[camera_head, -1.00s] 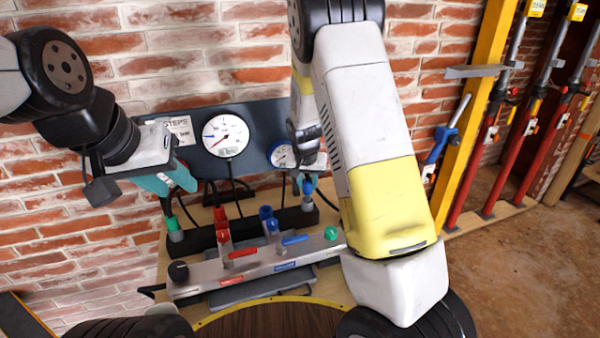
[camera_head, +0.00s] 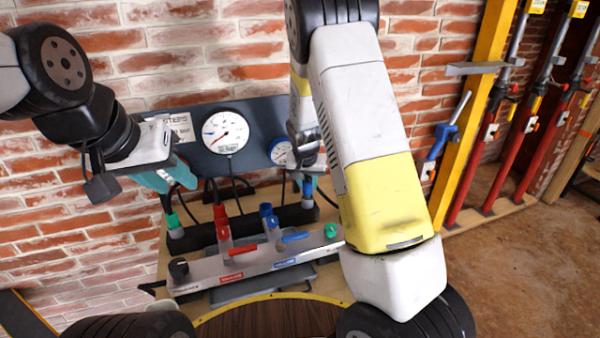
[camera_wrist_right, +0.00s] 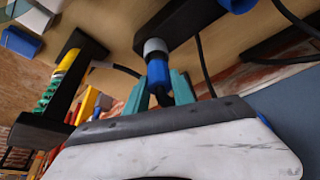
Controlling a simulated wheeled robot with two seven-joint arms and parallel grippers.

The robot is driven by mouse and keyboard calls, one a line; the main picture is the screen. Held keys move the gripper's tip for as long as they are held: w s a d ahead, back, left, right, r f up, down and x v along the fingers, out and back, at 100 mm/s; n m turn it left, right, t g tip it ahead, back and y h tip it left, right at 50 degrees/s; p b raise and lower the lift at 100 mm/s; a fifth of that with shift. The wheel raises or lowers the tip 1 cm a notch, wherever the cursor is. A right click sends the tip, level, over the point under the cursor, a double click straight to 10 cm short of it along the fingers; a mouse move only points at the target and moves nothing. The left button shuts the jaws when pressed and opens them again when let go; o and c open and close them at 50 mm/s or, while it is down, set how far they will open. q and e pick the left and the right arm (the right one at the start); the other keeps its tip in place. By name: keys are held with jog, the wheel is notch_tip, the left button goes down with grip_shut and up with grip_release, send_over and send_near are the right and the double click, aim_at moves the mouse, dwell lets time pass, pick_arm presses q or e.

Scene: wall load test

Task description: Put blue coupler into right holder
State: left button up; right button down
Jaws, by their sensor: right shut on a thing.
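The blue coupler (camera_wrist_right: 158,74) is between the teal fingers of my right gripper (camera_wrist_right: 165,88) in the right wrist view. Its grey end meets the edge of a black holder bar (camera_wrist_right: 180,22); I cannot tell how far it is seated. In the head view the blue coupler (camera_head: 307,189) shows small and upright at the right end of the black holder rail (camera_head: 246,226), with my right gripper (camera_head: 308,184) partly hidden behind my forearm. My left gripper (camera_head: 172,180) hangs at the left above the rail, with its teal fingers apart and empty.
A green coupler (camera_head: 173,221) stands at the rail's left end. In front is a grey manifold (camera_head: 255,268) with a red fitting (camera_head: 221,222), a blue fitting (camera_head: 267,214) and valve handles. Two gauges (camera_head: 226,132) and black hoses are behind. My right forearm blocks the right side.

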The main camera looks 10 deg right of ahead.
jog(key=shift+f, duration=0.2)
dwell(0.3)
jog(key=shift+f, duration=0.45)
jog(key=shift+f, duration=0.15)
dwell(0.5)
jog(key=c, duration=1)
grip_release()
jog(key=o, duration=0.5)
jog(key=shift+r, duration=4.05)
